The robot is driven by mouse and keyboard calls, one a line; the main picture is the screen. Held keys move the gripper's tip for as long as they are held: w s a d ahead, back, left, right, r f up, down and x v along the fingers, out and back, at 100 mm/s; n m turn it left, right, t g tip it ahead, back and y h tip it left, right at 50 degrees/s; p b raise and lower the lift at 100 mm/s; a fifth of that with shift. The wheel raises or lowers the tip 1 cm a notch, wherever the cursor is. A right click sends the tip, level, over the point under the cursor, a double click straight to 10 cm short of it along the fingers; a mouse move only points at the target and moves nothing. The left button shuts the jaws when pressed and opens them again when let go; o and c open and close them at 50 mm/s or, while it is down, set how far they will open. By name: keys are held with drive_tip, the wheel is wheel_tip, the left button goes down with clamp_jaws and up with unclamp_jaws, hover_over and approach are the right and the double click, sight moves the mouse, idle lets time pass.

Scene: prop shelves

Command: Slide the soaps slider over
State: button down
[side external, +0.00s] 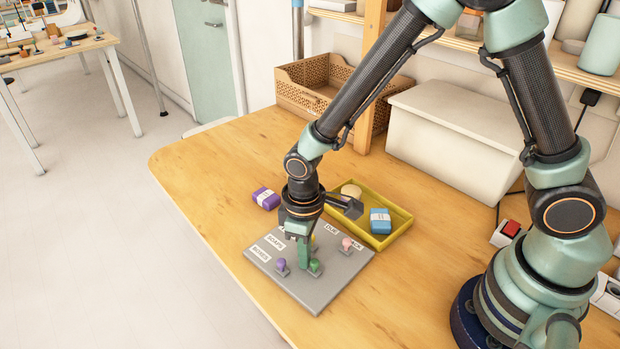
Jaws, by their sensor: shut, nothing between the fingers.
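A grey panel (310,290) lies on the wooden table with several coloured knobs and small white labels. A purple knob (281,265) is at its left, a green knob (315,265) near its middle, and a pink knob (347,243) at its right. A yellow knob (313,242) is partly hidden behind my gripper.
A yellow tray (402,226) behind the panel holds a blue wrapped soap (380,222) and a cream round piece (351,190). A purple wrapped block (265,198) lies left of it. A brown crate (305,92) and white bin (450,140) stand behind. The table's left is clear.

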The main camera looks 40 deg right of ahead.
drive_tip(key=shift+s+d, duration=0.1)
drive_tip(key=shift+s, duration=0.5)
drive_tip(key=shift+w, duration=0.2)
drive_tip(key=shift+w, duration=0.25)
wheel_tip(320, 180, up, 7)
idle(0.6)
